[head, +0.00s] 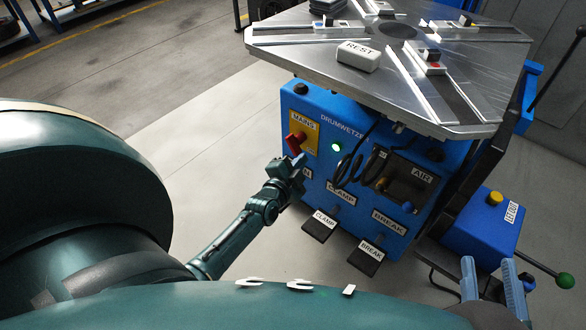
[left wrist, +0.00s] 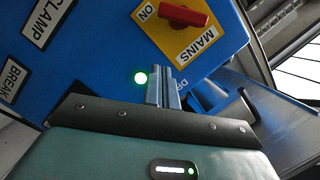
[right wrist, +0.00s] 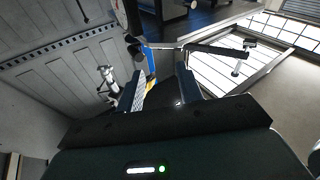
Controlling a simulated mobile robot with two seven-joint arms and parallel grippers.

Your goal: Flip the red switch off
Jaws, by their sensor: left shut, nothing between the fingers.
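The red switch (head: 296,143) sits on a yellow plate (head: 304,127) labelled MAINS, on the front of the blue machine. In the left wrist view the red switch (left wrist: 184,14) shows near the top edge, one end of its handle towards the ON label (left wrist: 147,10). My left gripper (head: 299,160) is shut and empty, just below the switch in the head view. In the left wrist view its fingertips (left wrist: 163,78) point at the panel, apart from the handle. My right gripper (head: 491,270) is open and empty, away from the switch; its fingers (right wrist: 160,88) stand apart.
A green lamp (head: 336,147) glows right of the switch. A metal turntable (head: 290,60) with a REST block (head: 358,56) overhangs the panel. Black cables (head: 352,165) hang right of the lamp. CLAMP (head: 319,227) and BREAK (head: 366,258) pedals stand below. Floor to the left is clear.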

